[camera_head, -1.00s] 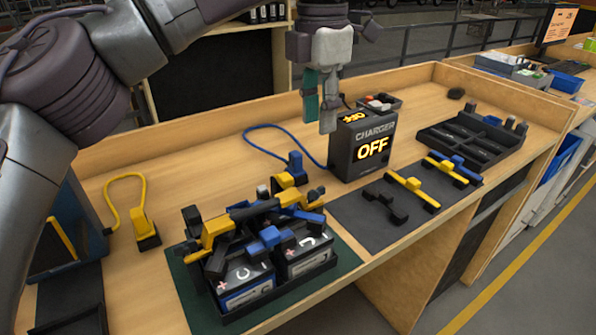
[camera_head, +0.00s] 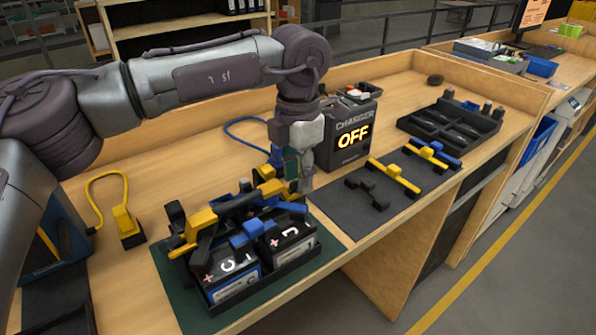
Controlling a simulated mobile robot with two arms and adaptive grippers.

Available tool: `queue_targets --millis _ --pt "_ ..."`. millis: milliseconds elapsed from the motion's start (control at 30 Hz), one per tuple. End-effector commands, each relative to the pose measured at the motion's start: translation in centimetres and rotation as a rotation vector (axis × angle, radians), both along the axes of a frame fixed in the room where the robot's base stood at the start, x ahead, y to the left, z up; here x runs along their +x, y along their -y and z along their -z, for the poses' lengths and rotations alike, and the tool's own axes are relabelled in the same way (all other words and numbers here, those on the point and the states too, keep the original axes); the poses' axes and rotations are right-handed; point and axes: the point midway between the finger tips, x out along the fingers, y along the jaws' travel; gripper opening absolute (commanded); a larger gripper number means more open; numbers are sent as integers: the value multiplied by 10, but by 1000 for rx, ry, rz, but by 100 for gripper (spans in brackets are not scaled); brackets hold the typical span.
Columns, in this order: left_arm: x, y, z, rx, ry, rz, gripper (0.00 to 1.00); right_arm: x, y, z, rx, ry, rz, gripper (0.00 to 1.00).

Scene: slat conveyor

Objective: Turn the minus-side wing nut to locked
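Two batteries (camera_head: 287,247) sit in a black tray (camera_head: 283,278) on a green mat (camera_head: 175,290). Yellow, black and blue clamp parts (camera_head: 202,226) lie across their tops. A blue block (camera_head: 252,231) is at the front and a yellow piece (camera_head: 272,188) at the back. I cannot tell which small part is the minus-side wing nut. My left gripper (camera_head: 299,178) points down at the back right of the battery group, beside the yellow piece. Its fingertips are close to the clamp parts; contact and the finger gap are unclear. My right gripper is not in view.
A dark mat (camera_head: 335,205) with yellow, blue and black bars (camera_head: 393,176) lies to the right. A black tray (camera_head: 450,127) is beyond. A yellow-cabled connector (camera_head: 127,228) stands at left.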

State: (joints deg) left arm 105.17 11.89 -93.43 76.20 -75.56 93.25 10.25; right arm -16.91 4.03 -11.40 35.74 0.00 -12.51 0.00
Motion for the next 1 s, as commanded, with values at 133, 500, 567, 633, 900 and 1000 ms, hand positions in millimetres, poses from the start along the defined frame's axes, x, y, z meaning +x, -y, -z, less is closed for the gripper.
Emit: queue_targets --millis 133,500,567,633,900,1000 --pt "0 0 1 0 0 0 32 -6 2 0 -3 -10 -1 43" --pt "0 0 0 0 0 0 0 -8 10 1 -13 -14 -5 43" --pt "0 0 0 0 0 0 0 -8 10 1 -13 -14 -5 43" --pt "0 0 0 0 0 0 0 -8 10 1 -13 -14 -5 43" --pt "0 0 0 0 -1 45 0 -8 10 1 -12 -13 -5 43" --pt "0 0 0 0 -2 93 0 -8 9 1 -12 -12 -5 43"
